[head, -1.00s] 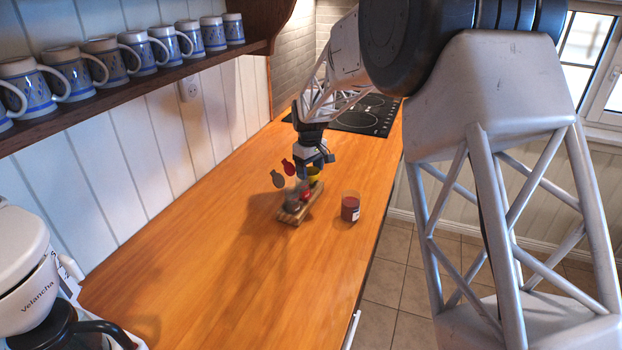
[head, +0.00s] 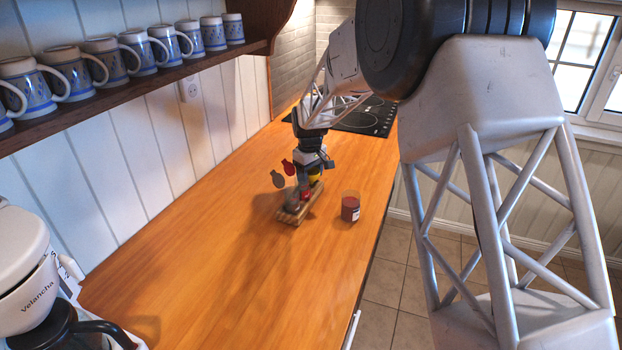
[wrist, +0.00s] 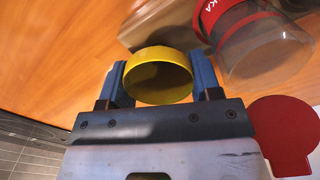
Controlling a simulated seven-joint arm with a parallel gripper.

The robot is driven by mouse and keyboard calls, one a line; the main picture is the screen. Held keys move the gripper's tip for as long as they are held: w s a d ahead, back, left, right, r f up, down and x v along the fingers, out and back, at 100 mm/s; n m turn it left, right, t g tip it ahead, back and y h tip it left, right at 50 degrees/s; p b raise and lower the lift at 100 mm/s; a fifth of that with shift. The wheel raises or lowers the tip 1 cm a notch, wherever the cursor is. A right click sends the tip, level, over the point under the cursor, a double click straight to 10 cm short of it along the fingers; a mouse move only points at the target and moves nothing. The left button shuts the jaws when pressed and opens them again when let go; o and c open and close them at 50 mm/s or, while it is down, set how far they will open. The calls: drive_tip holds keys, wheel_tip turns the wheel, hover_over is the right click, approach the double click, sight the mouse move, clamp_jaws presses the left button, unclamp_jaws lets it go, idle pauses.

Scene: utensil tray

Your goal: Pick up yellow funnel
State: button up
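The yellow funnel (head: 315,174) stands at the far end of a small wooden tray (head: 289,216) on the counter. In the wrist view the yellow funnel (wrist: 158,76) shows as a round, hollow rim between my two blue fingers. My gripper (head: 314,166) is low over the tray, with its fingers on either side of the funnel. In the wrist view my gripper (wrist: 160,76) has both fingers very close to the rim. I cannot tell whether they press on it. The funnel's lower part is hidden.
A clear container with a red band (wrist: 262,48) is close beside the funnel. A red round-headed utensil (head: 288,167) and a grey one (head: 278,179) stick out left of the tray. A jar with dark red contents (head: 350,208) stands to the right.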

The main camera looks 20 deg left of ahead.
sight(310, 174)
drive_tip(key=shift+r, duration=0.15)
wheel_tip(310, 174, up, 10)
drive_tip(key=shift+f, duration=0.15)
idle(0.7)
drive_tip(key=shift+s, duration=0.1)
idle(0.4)
drive_tip(key=shift+s+a+r, duration=0.1)
drive_tip(key=shift+s+r, duration=0.15)
drive_tip(key=shift+s, duration=0.85)
drive_tip(key=shift+s+r, duration=0.25)
drive_tip(key=shift+s, duration=0.85)
drive_tip(key=shift+s+a+r, duration=0.1)
drive_tip(key=shift+s+r, duration=0.15)
drive_tip(key=shift+s, duration=0.85)
drive_tip(key=shift+f, duration=0.2)
drive_tip(key=shift+f, duration=2.7)
drive_tip(key=shift+f, duration=0.35)
drive_tip(key=shift+r, duration=0.8)
